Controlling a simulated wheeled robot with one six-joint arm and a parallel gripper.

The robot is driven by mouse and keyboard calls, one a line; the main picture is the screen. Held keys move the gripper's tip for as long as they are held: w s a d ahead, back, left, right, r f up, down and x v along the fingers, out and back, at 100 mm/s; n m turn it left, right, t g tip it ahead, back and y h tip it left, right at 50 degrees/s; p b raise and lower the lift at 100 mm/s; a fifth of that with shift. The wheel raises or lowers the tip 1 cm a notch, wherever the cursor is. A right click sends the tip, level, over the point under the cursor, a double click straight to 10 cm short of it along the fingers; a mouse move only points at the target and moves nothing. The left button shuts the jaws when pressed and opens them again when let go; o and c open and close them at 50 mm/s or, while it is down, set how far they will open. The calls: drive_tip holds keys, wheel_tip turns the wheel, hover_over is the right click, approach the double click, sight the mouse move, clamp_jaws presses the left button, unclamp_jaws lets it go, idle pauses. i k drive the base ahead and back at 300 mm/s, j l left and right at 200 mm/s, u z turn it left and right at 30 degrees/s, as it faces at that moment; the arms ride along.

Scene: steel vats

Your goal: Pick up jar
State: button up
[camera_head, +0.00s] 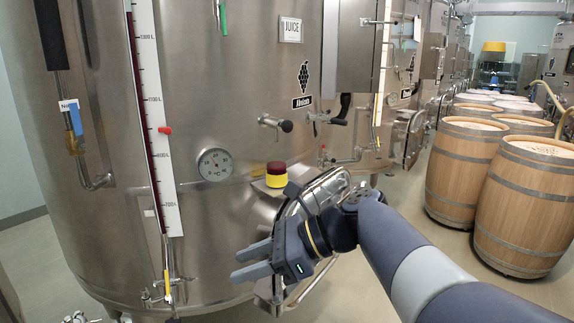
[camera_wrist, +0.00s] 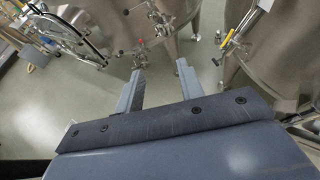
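A small jar (camera_head: 276,175) with a dark red top and a yellow lower part stands upright on a small ledge at the front of the steel vat. My gripper (camera_head: 245,263) is below and to the left of the jar, apart from it, with its fingers pointing left. In the wrist view my gripper's two fingers (camera_wrist: 160,80) are spread with a gap between them and nothing held. The jar is not seen in the wrist view.
The large steel vat (camera_head: 110,150) fills the left and middle, with a dial (camera_head: 215,164), valve handles (camera_head: 276,123) and a level gauge (camera_head: 155,120) sticking out. Wooden barrels (camera_head: 528,205) stand at the right. Open floor (camera_wrist: 50,110) shows in the wrist view.

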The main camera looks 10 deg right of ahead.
sight(276, 173)
drive_tip(key=i+l, duration=0.25)
drive_tip(key=i, duration=0.25)
drive_tip(key=i+l, duration=0.25)
drive_tip(key=i, duration=0.2)
drive_tip(key=i+l, duration=0.3)
drive_tip(key=i, duration=0.2)
drive_tip(key=z, duration=0.05)
